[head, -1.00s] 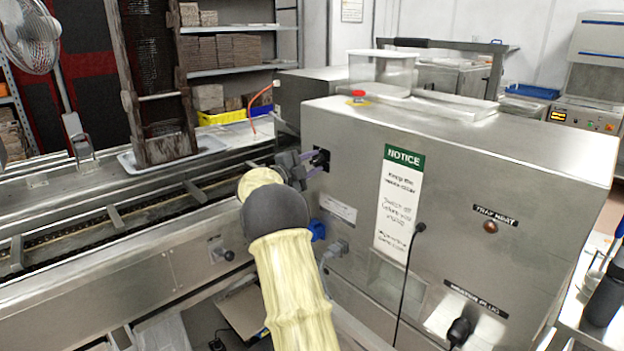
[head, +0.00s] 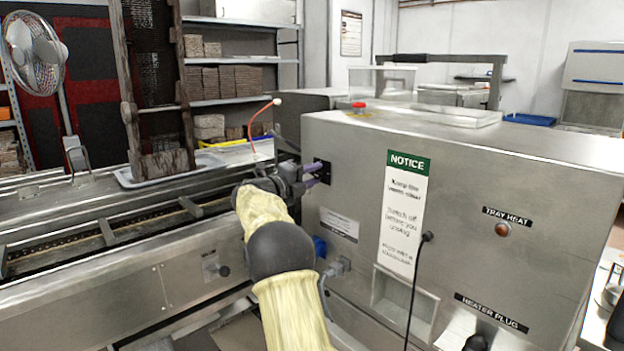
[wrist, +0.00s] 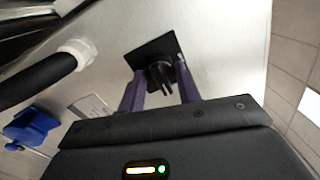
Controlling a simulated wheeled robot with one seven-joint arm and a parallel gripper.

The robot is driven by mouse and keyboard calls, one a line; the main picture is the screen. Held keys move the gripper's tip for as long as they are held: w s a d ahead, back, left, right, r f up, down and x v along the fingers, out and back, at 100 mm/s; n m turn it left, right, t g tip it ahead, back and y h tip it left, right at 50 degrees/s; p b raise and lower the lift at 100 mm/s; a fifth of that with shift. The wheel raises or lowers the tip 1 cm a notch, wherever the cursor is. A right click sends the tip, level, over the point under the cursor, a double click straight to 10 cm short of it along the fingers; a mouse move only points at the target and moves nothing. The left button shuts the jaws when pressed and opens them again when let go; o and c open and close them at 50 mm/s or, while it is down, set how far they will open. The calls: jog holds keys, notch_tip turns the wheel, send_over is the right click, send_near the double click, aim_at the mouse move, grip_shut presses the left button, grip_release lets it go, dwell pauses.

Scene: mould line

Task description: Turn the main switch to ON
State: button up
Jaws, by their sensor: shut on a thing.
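The main switch is a black knob (wrist: 160,74) on a square black plate (wrist: 152,52) in the wrist view. In the head view its dark plate (head: 326,172) is on the left part of the steel machine's front, mostly behind my gripper. My gripper (head: 315,173) reaches it from the left, its purple fingers either side of the knob. In the wrist view my gripper (wrist: 160,88) is shut on the knob. No ON or OFF marking is readable, so I cannot tell the switch's setting.
A blue plug (head: 319,246) sits below the switch; it also shows in the wrist view (wrist: 32,128). A conveyor (head: 105,235) runs along the left. A notice (head: 404,208), tray heat lamp (head: 502,229) and hanging black cable (head: 418,285) are to the right.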

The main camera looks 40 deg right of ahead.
jog(key=shift+f, duration=0.15)
jog(key=o, duration=1)
jog(key=shift+c, duration=0.2)
jog(key=shift+a, duration=0.1)
jog(key=s+a+b, duration=0.1)
jog(key=a, duration=1.6)
jog(key=shift+s+f, duration=0.2)
jog(key=shift+f, duration=0.25)
jog(key=shift+a, duration=0.15)
